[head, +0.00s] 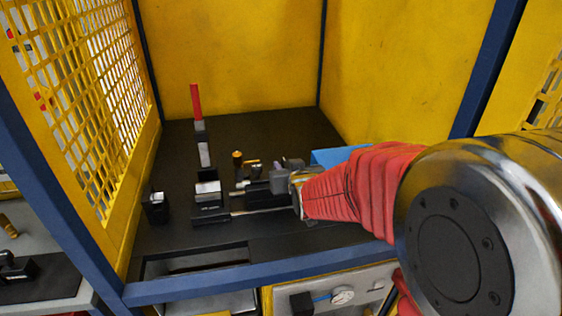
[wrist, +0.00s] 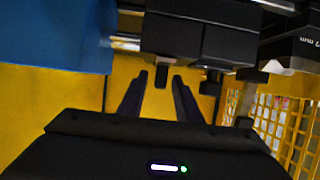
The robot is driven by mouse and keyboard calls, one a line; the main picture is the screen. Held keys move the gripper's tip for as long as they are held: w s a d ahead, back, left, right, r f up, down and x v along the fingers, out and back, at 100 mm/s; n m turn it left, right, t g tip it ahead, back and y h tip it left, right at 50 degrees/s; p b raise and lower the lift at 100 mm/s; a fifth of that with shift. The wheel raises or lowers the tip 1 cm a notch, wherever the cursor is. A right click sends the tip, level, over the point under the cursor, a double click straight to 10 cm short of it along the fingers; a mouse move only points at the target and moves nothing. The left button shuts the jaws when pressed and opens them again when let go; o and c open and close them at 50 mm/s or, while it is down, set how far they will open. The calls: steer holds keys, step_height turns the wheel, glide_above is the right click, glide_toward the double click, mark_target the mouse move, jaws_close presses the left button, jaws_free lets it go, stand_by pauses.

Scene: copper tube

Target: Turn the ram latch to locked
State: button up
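My gripper (wrist: 160,80) is open in the wrist view, its two dark fingers spread apart. A short black tab (wrist: 161,75) hangs from a dark block (wrist: 172,38) and shows between the fingertips, with a gap on each side. It may be the ram latch, but I cannot tell for sure, nor whether it is locked. In the head view my gripper (head: 298,194), below a red sleeve, is at the right end of the black fixture (head: 210,214) with its metal rods. Its fingertips are hard to make out there. A grey block (head: 280,181) is beside it.
An upright red handle (head: 196,101) stands at the back left of the dark bench (head: 262,128). A small black block (head: 156,207) is at the left, and a blue object (head: 335,155) is behind my arm. Yellow walls and mesh enclose the bench. Its back is clear.

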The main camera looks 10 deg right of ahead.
steer(key=shift+x, duration=0.85)
steer(key=shift+c, duration=0.2)
